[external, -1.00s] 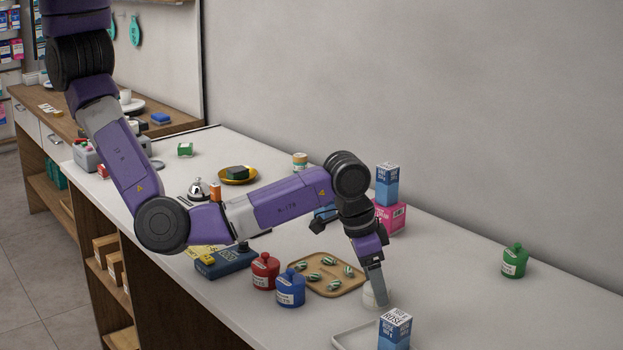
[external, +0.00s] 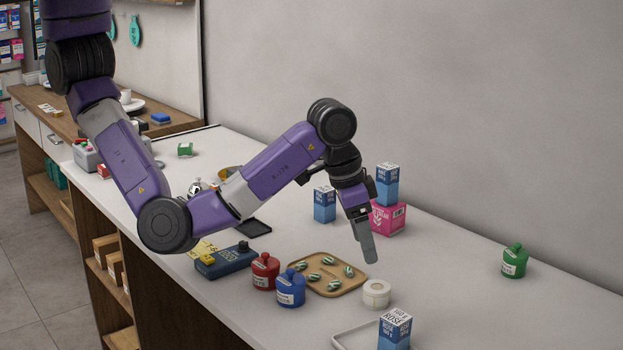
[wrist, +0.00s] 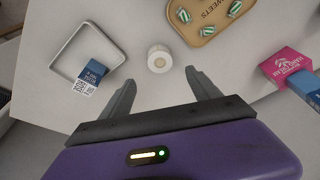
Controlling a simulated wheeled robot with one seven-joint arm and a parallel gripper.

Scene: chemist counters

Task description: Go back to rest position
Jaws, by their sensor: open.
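My gripper (external: 368,250) is raised above the white counter, its fingers pointing down. In the wrist view the two fingers of my gripper (wrist: 161,84) are apart with nothing between them. A white roll (external: 376,293) stands on the counter below the fingertips, apart from them. In the wrist view the roll (wrist: 159,59) sits just beyond the fingertips, with its round top and centre hole showing.
A wooden tray (external: 353,284) of striped sweets lies beside the roll, with a blue jar (external: 290,289) and red jar (external: 265,271) to its left. A pink box (external: 388,218) is behind. The right counter is mostly clear.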

